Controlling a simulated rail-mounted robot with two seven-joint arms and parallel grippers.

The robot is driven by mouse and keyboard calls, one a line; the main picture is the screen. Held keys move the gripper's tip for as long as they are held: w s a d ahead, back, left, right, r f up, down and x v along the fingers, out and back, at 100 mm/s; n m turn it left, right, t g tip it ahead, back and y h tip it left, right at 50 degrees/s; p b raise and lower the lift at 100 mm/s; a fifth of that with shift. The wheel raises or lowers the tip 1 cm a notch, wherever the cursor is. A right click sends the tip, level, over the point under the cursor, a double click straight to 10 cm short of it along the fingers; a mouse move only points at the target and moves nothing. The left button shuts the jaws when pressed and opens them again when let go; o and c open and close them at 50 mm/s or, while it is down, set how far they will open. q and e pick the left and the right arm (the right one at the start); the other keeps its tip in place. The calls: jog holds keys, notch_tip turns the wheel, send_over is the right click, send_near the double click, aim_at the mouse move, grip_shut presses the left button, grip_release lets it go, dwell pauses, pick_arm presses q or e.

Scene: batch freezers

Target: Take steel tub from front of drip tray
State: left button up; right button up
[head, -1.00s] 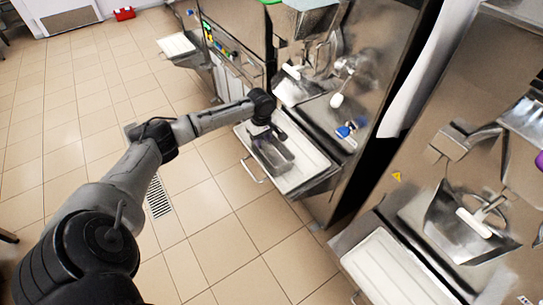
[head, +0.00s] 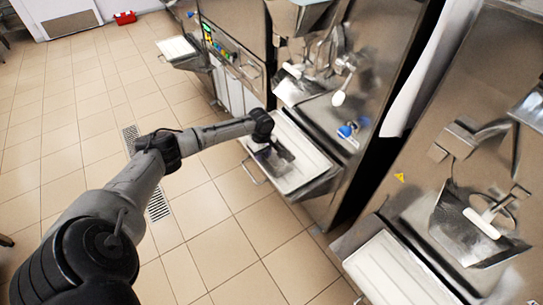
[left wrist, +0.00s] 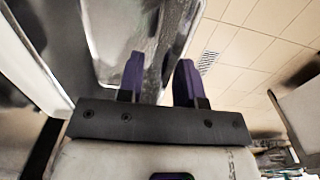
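The steel tub (head: 279,158) sits on the white drip tray (head: 312,168) of the middle machine, towards the tray's front left. My left gripper (head: 264,148) is over the tub's near left end in the head view, partly hidden by my wrist. In the left wrist view the purple fingers of my left gripper (left wrist: 160,80) are apart, and the tub's side wall (left wrist: 172,45) runs up between them. I cannot tell whether either finger touches the wall. My right gripper is not in view.
A wire handle (head: 252,172) sticks out from the front of the drip tray. Another white tray (head: 392,272) is at the machine on the right, and one (head: 177,47) at the far left machine. The tiled floor (head: 215,205) in front is clear.

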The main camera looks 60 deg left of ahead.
pick_arm(q)
jog(key=shift+r, duration=0.1)
jog(key=shift+c, duration=0.5)
grip_shut()
